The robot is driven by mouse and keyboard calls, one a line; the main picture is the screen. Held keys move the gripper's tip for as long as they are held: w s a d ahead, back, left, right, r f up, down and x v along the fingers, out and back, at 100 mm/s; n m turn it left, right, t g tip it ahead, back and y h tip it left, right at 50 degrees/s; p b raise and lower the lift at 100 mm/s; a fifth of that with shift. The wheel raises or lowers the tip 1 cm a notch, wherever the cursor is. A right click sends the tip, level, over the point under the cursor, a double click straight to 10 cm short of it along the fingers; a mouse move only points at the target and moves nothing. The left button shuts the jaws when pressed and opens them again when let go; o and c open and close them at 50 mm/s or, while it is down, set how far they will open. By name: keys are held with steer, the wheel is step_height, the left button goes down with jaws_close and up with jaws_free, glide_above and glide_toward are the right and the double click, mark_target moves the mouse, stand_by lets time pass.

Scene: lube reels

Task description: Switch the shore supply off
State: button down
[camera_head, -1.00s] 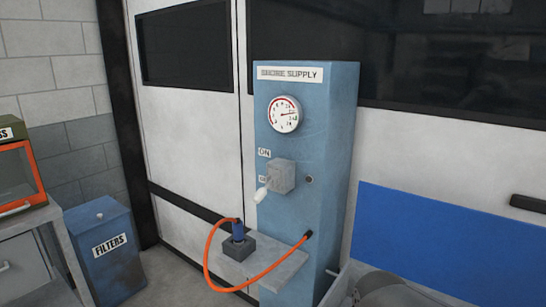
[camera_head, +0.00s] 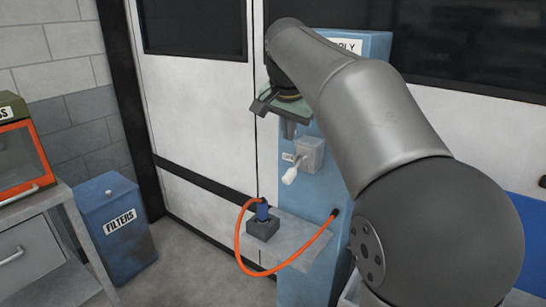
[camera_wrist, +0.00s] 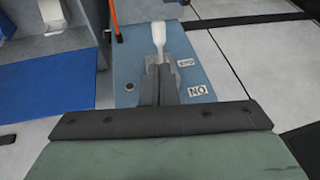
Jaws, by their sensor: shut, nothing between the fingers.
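The shore supply cabinet (camera_head: 325,190) is a blue upright box with a grey switch block (camera_head: 311,155) on its front. A white lever handle (camera_head: 290,177) juts from the block, pointing outward and down to the left. The lever also shows in the wrist view (camera_wrist: 158,38), beyond my fingertips. My gripper (camera_head: 289,132) is shut and empty, just above the switch block. In the wrist view my gripper (camera_wrist: 159,70) overlaps the block; I cannot tell whether it touches. An upside-down ON label (camera_wrist: 197,90) and a smaller label (camera_wrist: 186,62) sit beside it. My arm hides the gauge.
An orange cable (camera_head: 290,272) loops from the cabinet to a blue plug (camera_head: 262,212) in a dark socket on the grey shelf (camera_head: 300,257). A blue FILTERS bin (camera_head: 117,230) and a grey workbench (camera_head: 35,225) stand at left. Floor between bin and cabinet is clear.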

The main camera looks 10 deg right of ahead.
mark_target(290, 173)
steer(key=x, duration=1.3)
steer(key=shift+w+d+f+p, duration=0.1)
steer(key=shift+d+f+p, duration=0.1)
steer(key=shift+f+p, duration=0.2)
